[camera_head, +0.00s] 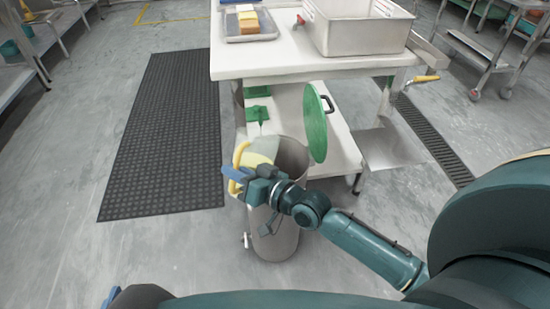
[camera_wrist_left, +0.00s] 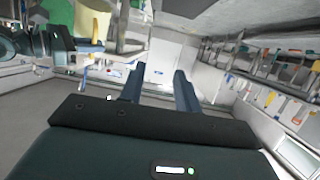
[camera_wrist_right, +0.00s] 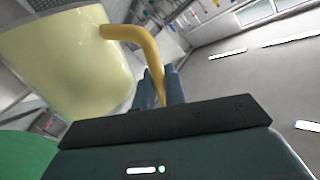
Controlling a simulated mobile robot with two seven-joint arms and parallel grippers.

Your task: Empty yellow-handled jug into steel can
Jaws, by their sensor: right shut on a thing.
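The jug is pale cream (camera_head: 262,148) with a yellow handle (camera_head: 239,154). It is at the rim of the tall steel can (camera_head: 278,238), over the can's left side of the opening, and looks tilted. My right gripper (camera_head: 238,180) is shut on the yellow handle. In the right wrist view, the handle (camera_wrist_right: 150,55) runs down between the fingers, and the jug's body (camera_wrist_right: 65,62) fills the upper left. The jug's contents are hidden. My left gripper (camera_wrist_left: 160,85) is open and empty; its wrist view also shows the jug (camera_wrist_left: 90,24) at upper left.
A white table (camera_head: 280,58) behind the can carries a steel basin (camera_head: 358,36) and a tray (camera_head: 235,38) with yellow blocks. A green disc (camera_head: 315,122) stands upright beside the can at the lower shelf. A black mat (camera_head: 165,135) lies left on clear floor.

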